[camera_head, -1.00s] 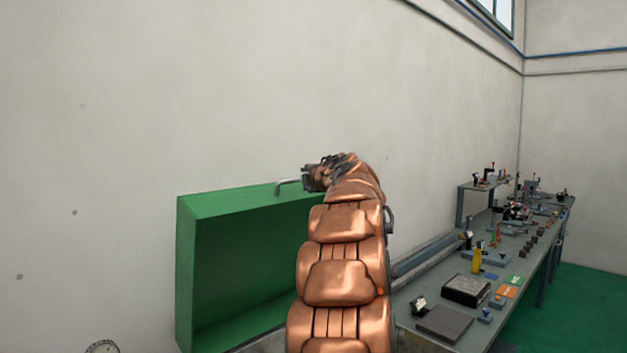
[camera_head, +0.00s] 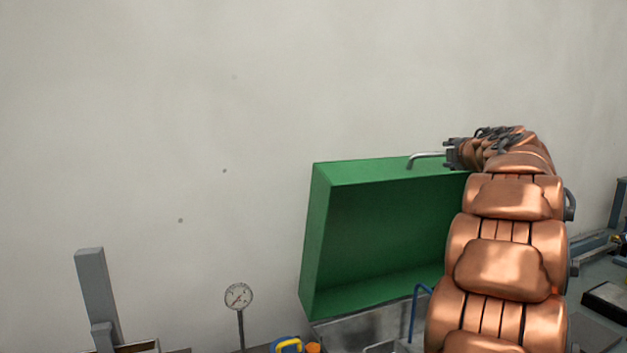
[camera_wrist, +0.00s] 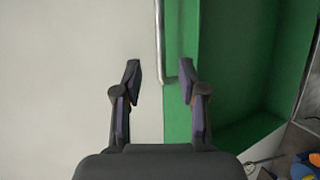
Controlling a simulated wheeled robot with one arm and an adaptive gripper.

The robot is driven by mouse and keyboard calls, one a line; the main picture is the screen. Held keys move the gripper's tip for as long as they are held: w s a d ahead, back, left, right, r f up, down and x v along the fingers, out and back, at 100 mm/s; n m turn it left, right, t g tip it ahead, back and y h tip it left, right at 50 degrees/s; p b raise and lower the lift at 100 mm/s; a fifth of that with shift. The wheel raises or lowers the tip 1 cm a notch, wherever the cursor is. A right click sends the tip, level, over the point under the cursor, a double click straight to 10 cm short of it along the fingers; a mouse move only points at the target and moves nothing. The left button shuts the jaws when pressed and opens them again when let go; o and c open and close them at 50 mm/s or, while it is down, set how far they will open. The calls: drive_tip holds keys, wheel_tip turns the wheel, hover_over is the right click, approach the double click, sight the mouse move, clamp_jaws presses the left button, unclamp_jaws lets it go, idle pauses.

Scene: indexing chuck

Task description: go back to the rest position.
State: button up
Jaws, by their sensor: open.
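My gripper (camera_head: 449,154) is at the far end of my copper-coloured arm, close to the metal handle (camera_head: 425,156) on the top edge of the green cover (camera_head: 318,235). In the wrist view my gripper (camera_wrist: 160,78) is open, its two dark fingers apart. There the handle (camera_wrist: 161,45) appears between the fingers, with its bent end near the right fingertip. I cannot tell whether they touch. The green cover also fills the right side of the wrist view (camera_wrist: 235,60). It is tilted up, with its hollow side facing me. My arm hides its right side.
A round dial gauge (camera_head: 239,297) stands at the lower middle, and a grey post (camera_head: 97,295) at the lower left. A blue and yellow object (camera_head: 288,345) sits at the bottom edge. A grey bench (camera_head: 606,270) shows at right. The wall (camera_head: 200,80) behind is bare.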

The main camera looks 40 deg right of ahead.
drive_tip(key=w+a+r+m+h, duration=0.35)
drive_tip(key=w+a+m, duration=0.25)
drive_tip(key=a, duration=0.3)
drive_tip(key=s+a+f+m+g+y+b, duration=0.1)
drive_tip(key=s+a+f+m+g+y, duration=0.2)
drive_tip(key=a+f, duration=0.7)
drive_tip(key=s+a+f+m+g+y, duration=0.1)
drive_tip(key=s+a+f+m+g, duration=0.2)
drive_tip(key=a+f, duration=0.8)
drive_tip(key=s+a+f+g+y, duration=0.25)
drive_tip(key=s+a+f, duration=0.25)
drive_tip(key=a+f, duration=0.3)
drive_tip(key=s+a+f+g+y, duration=0.25)
drive_tip(key=s+a+f, duration=0.25)
drive_tip(key=a+f, duration=0.35)
drive_tip(key=s+a+f+g+y, duration=0.1)
drive_tip(key=s+a+f+y, duration=0.1)
drive_tip(key=s+a, duration=0.4)
drive_tip(key=s+a+f+g+y, duration=0.2)
drive_tip(key=s+a+f, duration=0.2)
drive_tip(key=s+a, duration=0.2)
drive_tip(key=shift+s+a+f+n+b, duration=0.3)
drive_tip(key=shift+s+f+n+b, duration=0.15)
drive_tip(key=shift+s, duration=0.25)
